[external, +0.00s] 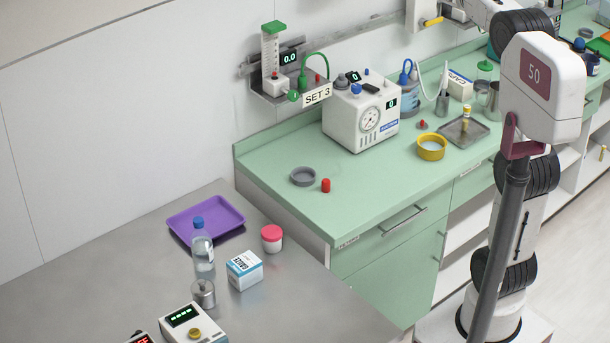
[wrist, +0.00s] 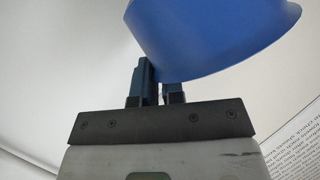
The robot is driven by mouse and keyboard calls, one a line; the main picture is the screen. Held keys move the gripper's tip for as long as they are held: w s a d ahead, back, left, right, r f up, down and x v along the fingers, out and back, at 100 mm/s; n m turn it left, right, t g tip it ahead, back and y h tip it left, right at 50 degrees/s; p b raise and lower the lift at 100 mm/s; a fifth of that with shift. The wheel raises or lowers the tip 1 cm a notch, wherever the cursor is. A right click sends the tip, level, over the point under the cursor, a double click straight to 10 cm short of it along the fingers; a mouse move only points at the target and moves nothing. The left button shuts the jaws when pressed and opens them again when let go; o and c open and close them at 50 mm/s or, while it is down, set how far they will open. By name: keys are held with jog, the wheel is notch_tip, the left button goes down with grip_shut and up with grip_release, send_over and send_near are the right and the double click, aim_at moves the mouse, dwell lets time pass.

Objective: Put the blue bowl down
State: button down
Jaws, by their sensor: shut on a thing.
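The blue bowl (wrist: 215,35) fills the upper middle and right of the wrist view, cut off by the top edge. My gripper (wrist: 158,78) is shut on the bowl's wall, with its dark fingers at the bowl's lower left side. The bowl's inside is hidden. In the external view my arm rises at the right and bends toward the top edge. I cannot make out the gripper or the held bowl there.
The green counter (external: 285,209) holds a grey ring-shaped dish (external: 303,177), a red-capped item (external: 326,186), a white gauge device (external: 362,115) and a yellow bowl (external: 432,148). The metal table (external: 305,300) holds a purple tray (external: 180,222), bottle (external: 203,252) and box (external: 244,271).

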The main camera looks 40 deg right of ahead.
jog(key=s+a+r+n+g+y, duration=0.1)
jog(key=a+r+n+g+y, duration=0.2)
jog(key=a, duration=0.7)
jog(key=s+a+r+n+g+y, duration=0.1)
jog(key=a+r+n+g+y, duration=0.15)
jog(key=a, duration=0.75)
jog(key=a+f+n+g+y, duration=0.1)
jog(key=a+f+n+g, duration=0.25)
jog(key=a, duration=0.65)
jog(key=a+f+n+g+y, duration=0.1)
jog(key=a+f+n+g, duration=0.2)
jog(key=a, duration=0.8)
jog(key=s+a+f+n+g, duration=0.2)
jog(key=a+f+n+g, duration=0.3)
jog(key=a+f, duration=1.95)
jog(key=s+a+f+n+g, duration=0.1)
jog(key=s+a+f, duration=0.3)
jog(key=a+f, duration=0.4)
jog(key=s+a+f+n+g+h, duration=0.1)
jog(key=s+a+f+n, duration=0.1)
jog(key=s+a+f, duration=0.3)
jog(key=s+a+f+n+g+h, duration=0.1)
jog(key=s+a+f, duration=0.3)
jog(key=a+f, duration=0.7)
jog(key=shift+s+f+n, duration=0.2)
jog(key=shift+f+n, duration=0.3)
jog(key=shift+n, duration=0.3)
